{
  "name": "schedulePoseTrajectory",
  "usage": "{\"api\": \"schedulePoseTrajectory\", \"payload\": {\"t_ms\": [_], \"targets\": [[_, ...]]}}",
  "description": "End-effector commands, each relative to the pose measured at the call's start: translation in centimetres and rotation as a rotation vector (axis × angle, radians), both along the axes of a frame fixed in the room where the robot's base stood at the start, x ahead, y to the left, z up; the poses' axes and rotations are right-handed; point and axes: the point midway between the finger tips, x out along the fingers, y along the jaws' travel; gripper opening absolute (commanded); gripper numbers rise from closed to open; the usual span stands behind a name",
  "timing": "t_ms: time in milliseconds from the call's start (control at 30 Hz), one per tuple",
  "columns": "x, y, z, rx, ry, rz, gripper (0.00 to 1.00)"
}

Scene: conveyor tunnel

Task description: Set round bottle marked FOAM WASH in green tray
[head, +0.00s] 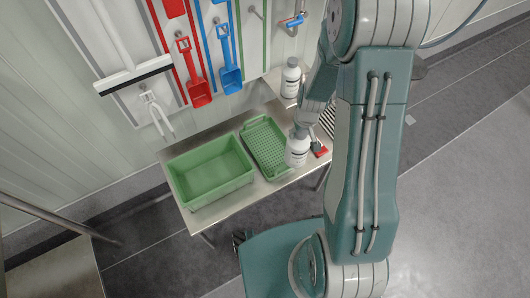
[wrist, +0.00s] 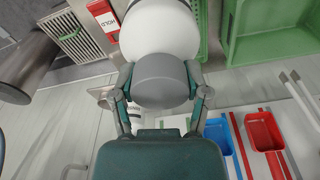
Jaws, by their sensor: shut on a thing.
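My gripper (head: 301,128) is shut on the grey cap of a round white bottle (head: 297,150), with a finger on each side of the cap (wrist: 162,82) in the wrist view. The bottle looks upright in the head view; its label is too small to read. It is at the right edge of a shallow green perforated tray (head: 265,146); I cannot tell whether it touches the table or hangs above it. A second white bottle (head: 291,80) with a dark label stands behind on a ledge. A deep green bin (head: 210,172) sits left of the perforated tray and looks empty.
A steel table (head: 240,201) carries the containers. A red tag reading HOLD (wrist: 104,18) lies beside the bottle, near a striped grate (wrist: 72,36). Red (head: 199,92) and blue (head: 231,80) scoops and a squeegee (head: 133,75) hang on the wall behind.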

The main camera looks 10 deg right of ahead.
Motion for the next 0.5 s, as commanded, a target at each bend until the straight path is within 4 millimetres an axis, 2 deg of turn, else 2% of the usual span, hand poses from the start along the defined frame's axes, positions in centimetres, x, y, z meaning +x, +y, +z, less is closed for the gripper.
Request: {"api": "schedulePoseTrajectory", "payload": {"t_ms": [100,233,367,500], "targets": [[-1.5,-0.8,-0.4,-0.005,-0.002,0.007,0.00],[-2.0,-0.9,-0.7,-0.011,-0.002,0.018,0.00],[-1.0,-0.1,-1.3,-0.014,-0.002,0.024,0.00],[0.9,0.9,-2.3,-0.014,-0.002,0.023,0.00]]}}
